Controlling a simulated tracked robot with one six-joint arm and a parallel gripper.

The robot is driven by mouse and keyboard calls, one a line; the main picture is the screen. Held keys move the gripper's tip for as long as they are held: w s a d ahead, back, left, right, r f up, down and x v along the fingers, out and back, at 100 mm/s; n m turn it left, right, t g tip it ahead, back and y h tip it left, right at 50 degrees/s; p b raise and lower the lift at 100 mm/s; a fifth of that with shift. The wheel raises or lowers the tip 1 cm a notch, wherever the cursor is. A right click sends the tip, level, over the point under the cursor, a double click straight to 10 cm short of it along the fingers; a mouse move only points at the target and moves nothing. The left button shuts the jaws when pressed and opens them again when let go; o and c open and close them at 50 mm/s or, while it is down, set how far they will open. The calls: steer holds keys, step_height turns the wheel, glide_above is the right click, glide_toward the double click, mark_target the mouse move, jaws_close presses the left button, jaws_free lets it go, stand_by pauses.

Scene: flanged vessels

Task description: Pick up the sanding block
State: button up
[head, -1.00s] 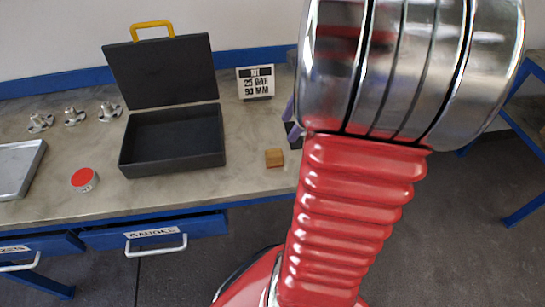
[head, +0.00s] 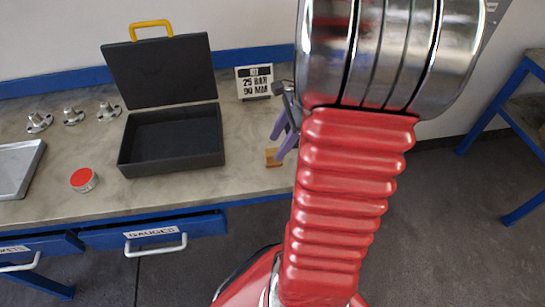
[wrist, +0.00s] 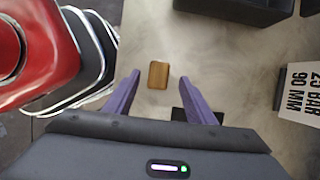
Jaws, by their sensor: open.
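The sanding block is a small tan-brown block (head: 272,158) on the bench top, right of the open case, partly hidden by a finger in the head view. In the wrist view the block (wrist: 158,75) lies just beyond the fingertips, between their lines and a little left of the middle. My gripper (head: 281,143) has purple fingers; in the wrist view the gripper (wrist: 159,78) is open and empty. The fingers are apart from the block as far as I can tell; their height above the bench is unclear.
An open dark case (head: 170,160) with a yellow handle stands left of the block. A sign (head: 254,81) reads "KIT 25 BAR 90 MM". A red-topped tin (head: 83,179), several metal flanges (head: 73,116) and a grey tray (head: 18,170) are further left.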

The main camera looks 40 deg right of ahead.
mark_target(274, 151)
steer(key=x, duration=0.5)
steer(key=shift+c, duration=0.3)
steer(key=c, duration=1.1)
steer(key=shift+r, duration=0.15)
step_height(274, 151, up, 10)
steer(key=shift+f, duration=0.1)
stand_by(0.6)
